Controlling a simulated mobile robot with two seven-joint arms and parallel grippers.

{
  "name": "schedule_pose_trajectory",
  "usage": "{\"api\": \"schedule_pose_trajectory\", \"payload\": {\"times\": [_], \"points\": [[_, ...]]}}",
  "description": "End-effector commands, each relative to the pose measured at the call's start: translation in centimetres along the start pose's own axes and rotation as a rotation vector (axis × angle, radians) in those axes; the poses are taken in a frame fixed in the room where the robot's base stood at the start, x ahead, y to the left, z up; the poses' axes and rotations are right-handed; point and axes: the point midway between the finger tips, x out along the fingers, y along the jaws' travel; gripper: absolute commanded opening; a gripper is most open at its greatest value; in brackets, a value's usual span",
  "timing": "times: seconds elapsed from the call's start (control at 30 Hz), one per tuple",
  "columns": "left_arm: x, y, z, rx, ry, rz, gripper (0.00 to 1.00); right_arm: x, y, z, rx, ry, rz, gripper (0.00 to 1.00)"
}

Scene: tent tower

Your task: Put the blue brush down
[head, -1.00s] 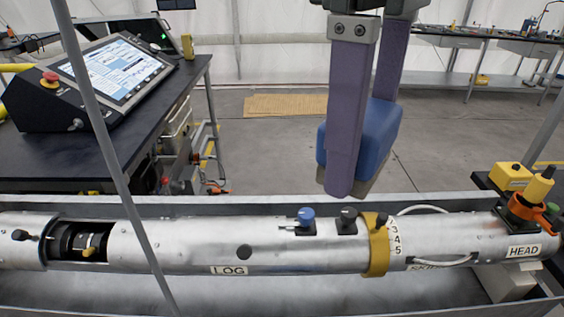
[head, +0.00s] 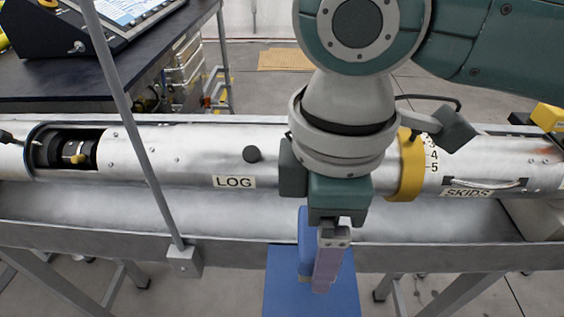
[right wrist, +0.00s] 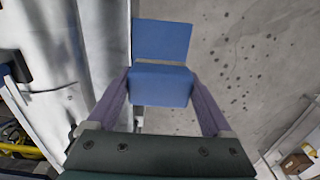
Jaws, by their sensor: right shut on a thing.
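The blue brush (head: 304,238) is a blue block held between the purple fingers of my right gripper (head: 318,268). In the right wrist view, the brush (right wrist: 160,86) fills the gap between both fingers of the right gripper (right wrist: 160,76). The gripper points down in front of the silver tube's trough. Below it is a flat blue surface (head: 284,292); it also shows beyond the brush in the right wrist view (right wrist: 162,38). I cannot tell whether the brush touches that surface. My left gripper is not in view.
The long silver tube (head: 190,150), labelled LOG and SKIDS, lies in a grey metal trough (head: 120,225) behind the gripper. A thin grey pole (head: 135,130) stands at the left. A dark desk with a console (head: 90,30) is at the back left.

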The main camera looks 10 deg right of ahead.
Motion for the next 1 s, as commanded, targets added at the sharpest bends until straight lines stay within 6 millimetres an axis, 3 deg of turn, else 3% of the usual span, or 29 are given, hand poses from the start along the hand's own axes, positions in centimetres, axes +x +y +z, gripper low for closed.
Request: {"api": "schedule_pose_trajectory", "payload": {"times": [0.03,0.23,0.47,0.9,0.93,1.0], "points": [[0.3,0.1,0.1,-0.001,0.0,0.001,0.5,1.1,-0.1,0.0,0.0,-0.002,-0.003,0.32],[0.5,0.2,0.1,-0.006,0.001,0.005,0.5,2.9,0.0,0.0,0.0,0.0,0.0,0.32],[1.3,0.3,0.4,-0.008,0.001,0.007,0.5,6.3,0.0,0.0,0.0,-0.001,-0.001,0.32],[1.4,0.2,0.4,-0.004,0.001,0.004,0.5,7.0,0.0,0.0,0.0,0.001,0.0,0.32],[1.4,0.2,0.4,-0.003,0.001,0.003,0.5,6.9,0.0,0.0,0.0,0.001,0.0,0.88],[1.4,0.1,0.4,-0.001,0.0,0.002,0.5,6.9,0.0,0.0,0.0,0.001,0.0,0.96]]}}
